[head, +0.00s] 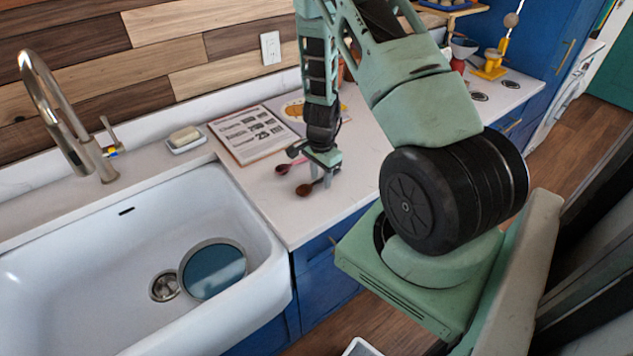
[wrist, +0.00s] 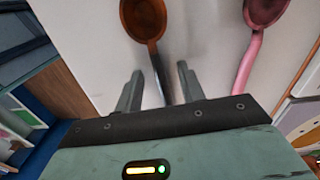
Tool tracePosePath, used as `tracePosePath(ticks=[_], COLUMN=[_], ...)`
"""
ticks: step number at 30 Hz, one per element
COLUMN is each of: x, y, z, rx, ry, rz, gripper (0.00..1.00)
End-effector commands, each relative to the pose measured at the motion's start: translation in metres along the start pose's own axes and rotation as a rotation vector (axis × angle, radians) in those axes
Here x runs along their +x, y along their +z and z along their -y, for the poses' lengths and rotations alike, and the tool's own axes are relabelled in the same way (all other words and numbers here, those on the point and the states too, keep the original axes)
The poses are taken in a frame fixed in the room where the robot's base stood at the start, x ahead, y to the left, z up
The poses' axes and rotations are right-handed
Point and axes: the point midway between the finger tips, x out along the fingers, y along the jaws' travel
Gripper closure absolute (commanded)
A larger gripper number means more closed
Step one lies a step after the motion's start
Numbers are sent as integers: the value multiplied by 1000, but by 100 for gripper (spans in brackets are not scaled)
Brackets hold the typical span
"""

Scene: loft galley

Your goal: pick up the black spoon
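The spoon under my gripper has a brown bowl and a dark handle; it lies on the white counter right of the sink in the head view (head: 304,189) and shows in the wrist view (wrist: 144,20). I see no fully black spoon. My gripper (head: 322,176) is low over the counter, pointing down. In the wrist view my gripper (wrist: 160,72) is open, with the spoon's handle running between its fingers. Gaps show on both sides of the handle. The handle's end is hidden behind the gripper body. A pink spoon (head: 284,168) lies beside it, and also shows in the wrist view (wrist: 250,45).
An open book (head: 245,135) lies on the counter behind the spoons. The white sink (head: 70,260) with a round blue-grey plate (head: 215,270) is to the left. A soap dish (head: 186,141) stands by the faucet (head: 85,150). The counter's front edge is close to the spoon.

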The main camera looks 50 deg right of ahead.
Motion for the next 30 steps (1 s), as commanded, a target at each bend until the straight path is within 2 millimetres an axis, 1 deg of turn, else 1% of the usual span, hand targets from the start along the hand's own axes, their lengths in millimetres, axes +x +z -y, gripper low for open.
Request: tracePosePath(ticks=[4,5,6,9,18,21,23,26,30], x=[0,0,0,0,-1,-5,-12,-27,-55], y=[0,0,0,0,0,0,0,0,0], z=[0,0,0,0,0,0,1,1,1], rx=[0,0,0,-1,-1,-2,-4,-3,-4], ry=[0,0,0,0,0,-1,-2,-4,-5], rz=[0,0,0,0,0,-2,-2,-2,-3], gripper=[61,64,75,100,100,100,100,100,100])
